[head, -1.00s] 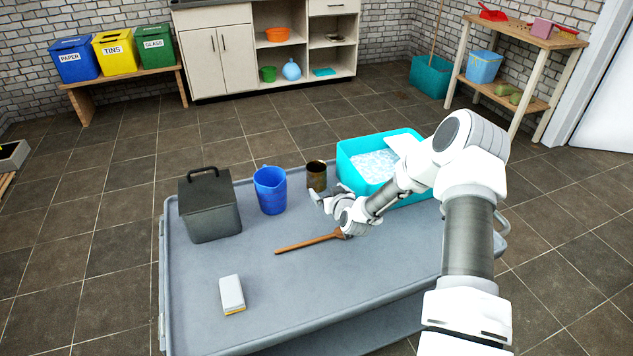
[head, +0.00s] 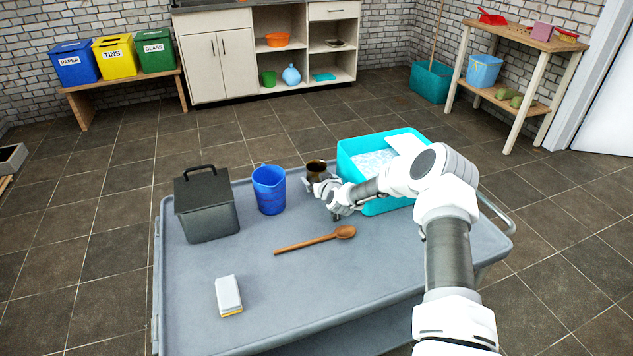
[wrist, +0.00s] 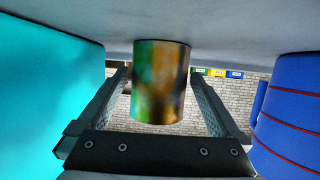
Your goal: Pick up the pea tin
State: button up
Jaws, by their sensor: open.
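The pea tin (head: 316,169), a small brown and green cylinder with an open-looking top, stands upright on the grey trolley top (head: 262,280) between the blue jug and the turquoise tub. My gripper (head: 319,188) is low at the tin's near side and partly hides its lower part. In the wrist view, which looks upside down, the tin (wrist: 160,95) lies between the two open fingers of my gripper (wrist: 161,78). Gaps show on both sides, so neither finger seems to touch it. The label is too blurred to read.
The blue jug (head: 269,190) stands left of the tin, and a dark lidded bin (head: 208,212) farther left. The turquoise tub (head: 398,202) is close on the right. A wooden spoon (head: 312,241) and a sponge (head: 229,294) lie nearer. The trolley's front middle is clear.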

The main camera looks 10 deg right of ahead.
jog(key=shift+w, duration=0.2)
jog(key=c, duration=1.2)
